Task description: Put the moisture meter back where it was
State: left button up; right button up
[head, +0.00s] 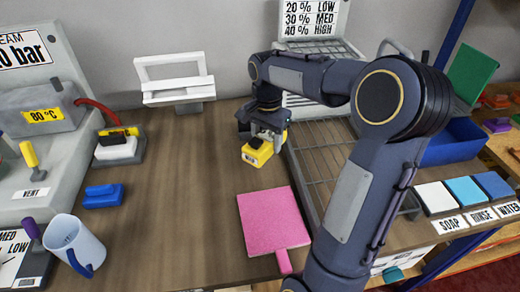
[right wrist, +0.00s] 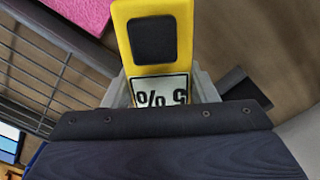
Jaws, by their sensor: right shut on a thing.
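The moisture meter (head: 258,152) is a yellow block with a dark screen and a white label. My right gripper (head: 264,134) is shut on it and holds it over the brown table, left of the wire rack. In the right wrist view the meter (right wrist: 153,40) sticks out between the fingers (right wrist: 162,92), its label reading "5 %" upside down. I cannot tell whether its lower end touches the table. My left gripper is not in view.
A white stand (head: 175,85) is at the back. A pink pad (head: 270,220) lies in front of the meter. The wire rack (head: 325,160) is to the right. The middle table is clear.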

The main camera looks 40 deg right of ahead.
jog(key=w+f, duration=0.1)
jog(key=f, duration=0.1)
jog(key=w+d+f, duration=0.1)
jog(key=w+f, duration=0.2)
jog(key=f, duration=0.1)
jog(key=shift+w+d, duration=0.2)
jog(key=shift+f, duration=1.35)
jog(key=shift+f, duration=0.1)
jog(key=shift+f, duration=0.15)
jog(key=o, duration=1.2)
